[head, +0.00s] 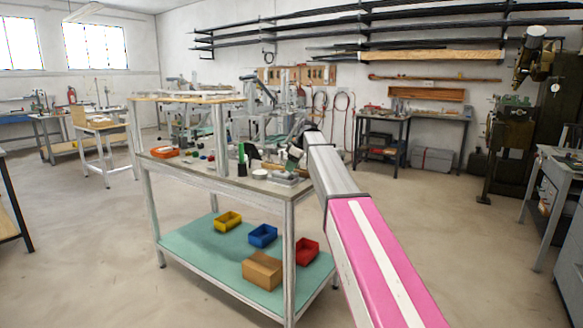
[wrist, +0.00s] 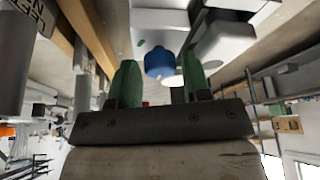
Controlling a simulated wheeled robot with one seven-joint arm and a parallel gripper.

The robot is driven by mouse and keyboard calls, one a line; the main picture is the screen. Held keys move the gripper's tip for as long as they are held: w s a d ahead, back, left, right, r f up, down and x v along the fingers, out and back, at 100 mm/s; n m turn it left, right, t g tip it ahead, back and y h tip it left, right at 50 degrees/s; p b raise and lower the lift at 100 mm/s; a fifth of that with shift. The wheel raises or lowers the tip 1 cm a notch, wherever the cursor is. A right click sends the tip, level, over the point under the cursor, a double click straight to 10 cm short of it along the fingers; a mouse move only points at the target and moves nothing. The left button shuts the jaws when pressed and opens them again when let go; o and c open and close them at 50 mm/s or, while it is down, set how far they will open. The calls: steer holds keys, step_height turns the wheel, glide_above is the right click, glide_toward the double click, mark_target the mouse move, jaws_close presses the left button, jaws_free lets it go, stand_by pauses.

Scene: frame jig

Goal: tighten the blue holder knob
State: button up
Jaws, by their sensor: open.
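The blue holder knob (wrist: 160,62) shows in the wrist view as a rounded blue shape below a pale grey-white part. My gripper (wrist: 160,76) has two green fingers, spread apart. The knob appears between the fingertips in the picture, with a gap on each side; I cannot tell whether it lies beyond them in depth. I see no contact. In the head view my arm reaches to the workbench (head: 262,187), and the knob cannot be made out there.
Small parts and an orange tray (head: 165,152) lie on the bench top. The lower shelf (head: 200,250) holds yellow (head: 228,221), blue (head: 263,236) and red (head: 307,251) bins and a cardboard box (head: 262,271). A wooden bar (wrist: 88,35) runs beside my gripper. Floor around the bench is clear.

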steer(key=shift+f, duration=0.1)
steer(key=c, duration=0.6)
steer(key=shift+c, duration=0.2)
steer(key=shift+m, duration=0.3)
steer(key=m, duration=0.1)
steer(key=m+t, duration=0.1)
steer(key=m, duration=0.1)
steer(key=shift+s+a+m+t+h, duration=0.1)
steer(key=shift+s+m+t+h, duration=0.1)
steer(key=shift+m+t+h, duration=0.15)
steer(key=m, duration=0.2)
steer(key=m+t+h, duration=0.1)
steer(key=m, duration=0.1)
steer(key=shift+a+m+h, duration=0.1)
steer(key=shift+m+h, duration=0.15)
steer(key=m+h, duration=0.1)
steer(key=m, duration=0.2)
steer(key=m+h, duration=0.1)
steer(key=m, duration=0.2)
steer(key=shift+a+t, duration=0.2)
steer(key=shift+t, duration=0.05)
steer(key=m+h, duration=0.1)
steer(key=m, duration=0.2)
steer(key=m+g+h, duration=0.1)
steer(key=m, duration=0.2)
steer(key=shift+a, duration=0.15)
steer(key=shift+m+h, duration=0.3)
